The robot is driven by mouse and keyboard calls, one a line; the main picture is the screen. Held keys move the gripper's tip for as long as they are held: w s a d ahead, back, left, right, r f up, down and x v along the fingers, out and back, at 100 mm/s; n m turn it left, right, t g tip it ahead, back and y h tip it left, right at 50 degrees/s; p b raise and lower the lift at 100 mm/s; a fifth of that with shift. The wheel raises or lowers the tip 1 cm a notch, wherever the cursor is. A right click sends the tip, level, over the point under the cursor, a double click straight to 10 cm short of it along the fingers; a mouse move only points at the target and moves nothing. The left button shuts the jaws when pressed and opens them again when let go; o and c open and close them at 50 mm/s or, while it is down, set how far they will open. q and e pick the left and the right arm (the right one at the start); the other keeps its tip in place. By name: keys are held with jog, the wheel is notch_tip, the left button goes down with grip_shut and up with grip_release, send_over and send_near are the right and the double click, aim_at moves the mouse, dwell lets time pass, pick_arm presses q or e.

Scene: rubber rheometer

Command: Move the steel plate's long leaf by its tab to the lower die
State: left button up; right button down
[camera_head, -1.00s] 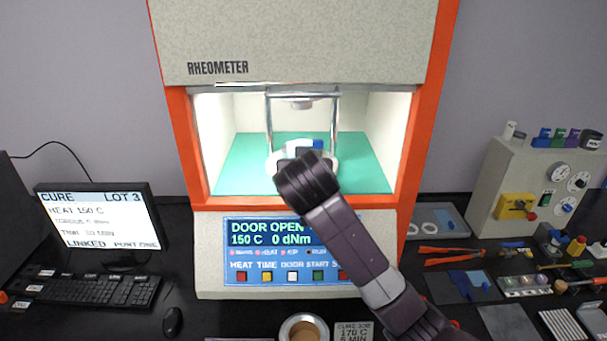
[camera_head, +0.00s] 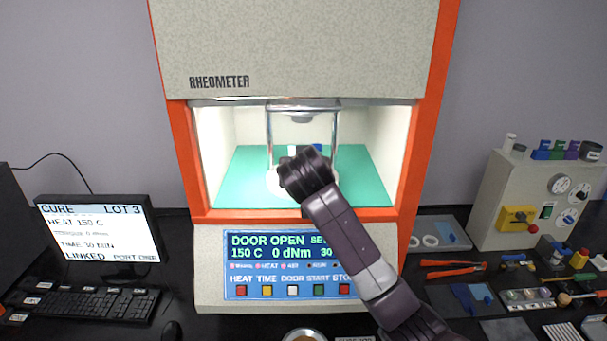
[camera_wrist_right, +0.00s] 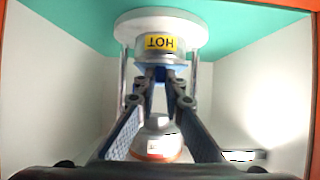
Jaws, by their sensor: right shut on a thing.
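The lower die (camera_wrist_right: 160,45), a round metal block with a yellow HOT label, stands on a white disc on the chamber's teal floor. Its label is inverted in the right wrist view. In the head view the white disc (camera_head: 273,182) shows beside my right wrist. My right gripper (camera_wrist_right: 161,84) is inside the open chamber, its fingers closed together close to the die. A thin blue piece (camera_wrist_right: 148,72), apparently the long leaf's tab, shows at the fingertips by the die. Whether the leaf touches the die is unclear. My left gripper is not in view.
The upper die (camera_head: 302,117) hangs above between two metal posts (camera_head: 334,134). Orange frame edges (camera_head: 185,160) bound the chamber opening. The display reads DOOR OPEN, 150 C. Tools and small parts cover the right of the bench; a keyboard (camera_head: 85,302) lies left.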

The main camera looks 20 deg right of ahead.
jog(key=shift+w+d, duration=0.25)
jog(key=shift+w, duration=0.65)
jog(key=shift+w+d, duration=0.25)
jog(key=shift+w, duration=0.65)
jog(key=shift+w+d, duration=0.25)
jog(key=shift+w, duration=0.65)
jog(key=shift+f+b, duration=0.4)
jog(key=shift+f, duration=0.5)
jog(key=c, duration=1.9)
grip_release()
jog(key=shift+c, duration=0.2)
jog(key=shift+s+a+p, duration=0.2)
jog(key=shift+s+p, duration=0.1)
jog(key=shift+s, duration=0.3)
jog(key=s+a, duration=0.3)
jog(key=s, duration=0.7)
jog(key=shift+s+r, duration=0.25)
jog(key=shift+r, duration=0.2)
